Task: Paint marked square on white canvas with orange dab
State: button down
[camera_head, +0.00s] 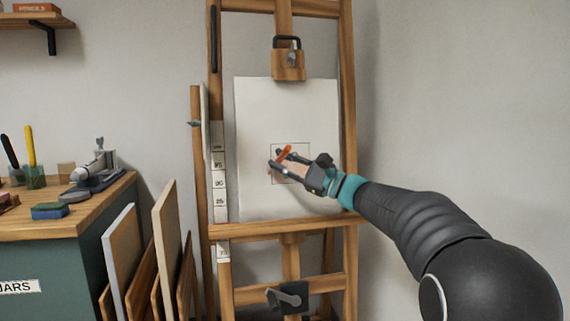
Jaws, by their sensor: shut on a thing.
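The white canvas (262,110) stands upright on a wooden easel. The marked square (302,147) is a thin dark outline near the middle of the canvas. My gripper (275,157) is in front of the square, reaching in from the right, and hides part of it. It is shut on a small orange stick-like thing (286,152), which overlaps the square in this view. I cannot tell whether the orange thing touches the canvas. A faint reddish spot shows by the fingertips, too small to make out.
The easel (347,100) has a clamp (289,66) above the canvas and a ledge below it. A green cabinet (70,270) with a wooden top stands at left, holding brushes and blocks. Panels (165,240) lean between cabinet and easel. The wall at right is bare.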

jog(key=shift+w+r, duration=0.1)
jog(key=shift+r, duration=0.45)
jog(key=w+d+p, duration=0.1)
jog(key=w+d, duration=0.1)
jog(key=d, duration=0.4)
jog(key=shift+d+p, duration=0.35)
dwell(0.5)
jog(key=shift+d, duration=0.1)
jog(key=shift+w+d+r+p, duration=0.4)
jog(key=shift+d+r+p, duration=0.1)
jog(key=shift+d+r, duration=0.2)
dwell(1.3)
jog(key=shift+a+f, duration=0.1)
jog(key=s+a+b, duration=0.1)
jog(key=a+b, duration=0.1)
jog(key=a, duration=0.4)
jog(key=shift+s, duration=0.4)
dwell(0.5)
jog(key=shift+a, duration=0.2)
